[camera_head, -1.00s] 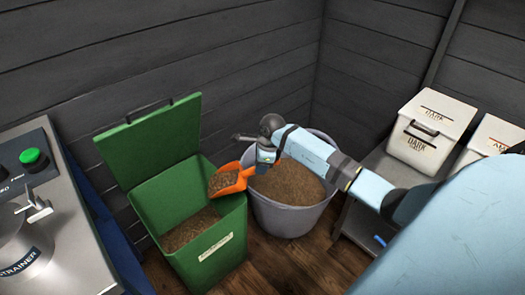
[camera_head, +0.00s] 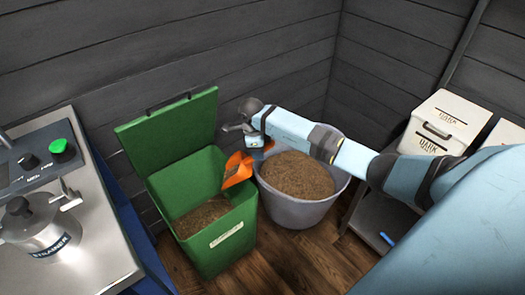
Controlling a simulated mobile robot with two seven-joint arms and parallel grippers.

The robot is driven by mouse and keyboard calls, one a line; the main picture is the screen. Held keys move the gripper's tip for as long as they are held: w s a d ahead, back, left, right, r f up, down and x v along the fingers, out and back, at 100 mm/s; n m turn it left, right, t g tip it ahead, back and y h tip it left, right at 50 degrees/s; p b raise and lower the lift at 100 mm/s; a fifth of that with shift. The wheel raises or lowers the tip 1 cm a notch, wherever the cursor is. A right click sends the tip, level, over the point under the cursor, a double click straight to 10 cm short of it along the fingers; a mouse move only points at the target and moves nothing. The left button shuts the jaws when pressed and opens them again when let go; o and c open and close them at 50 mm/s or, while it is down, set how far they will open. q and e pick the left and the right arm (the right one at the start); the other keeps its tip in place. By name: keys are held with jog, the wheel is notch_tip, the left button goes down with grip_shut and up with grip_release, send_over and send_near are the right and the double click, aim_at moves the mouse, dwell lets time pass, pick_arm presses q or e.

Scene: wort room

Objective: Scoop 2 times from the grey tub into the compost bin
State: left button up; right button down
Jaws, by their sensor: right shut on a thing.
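The orange scoop (camera_head: 238,171) is tilted over the right rim of the green compost bin (camera_head: 218,240). Some brown grain shows at its upper edge; how much it holds I cannot tell. My right gripper (camera_head: 256,151) is shut on the scoop, above the gap between the bin and the tub. The bin's lid (camera_head: 172,132) stands open at the back, and brown grain lies inside the bin. The grey tub (camera_head: 291,211) stands right of the bin, full of brown grain (camera_head: 297,175); my right arm crosses above its back part. My left gripper is not in view.
A steel counter (camera_head: 92,245) with a strainer (camera_head: 42,232) and a green button (camera_head: 61,147) stands at the left. White labelled boxes (camera_head: 441,122) sit on a low grey shelf (camera_head: 382,212) at the right. Wooden floor (camera_head: 300,255) shows in front of the tub.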

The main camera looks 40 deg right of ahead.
jog(key=shift+w+a+r+g+h+p, duration=0.3)
jog(key=shift+w+a+r+h, duration=0.15)
jog(key=shift+a+r, duration=0.2)
jog(key=shift+w+a+r+g+h+p, duration=0.35)
jog(key=shift+w+a+r, duration=0.1)
jog(key=shift+r, duration=0.15)
pick_arm(q)
jog(key=shift+b, duration=0.7)
pick_arm(e)
jog(key=w+a+g+h, duration=0.1)
jog(key=a, duration=0.1)
jog(key=w+a+r+h, duration=0.1)
jog(key=w+a, duration=0.1)
jog(key=shift+r+g, duration=0.2)
jog(key=shift+g, duration=0.15)
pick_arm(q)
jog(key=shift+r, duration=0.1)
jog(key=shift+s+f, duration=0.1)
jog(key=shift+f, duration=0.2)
pick_arm(e)
jog(key=shift+d, duration=0.1)
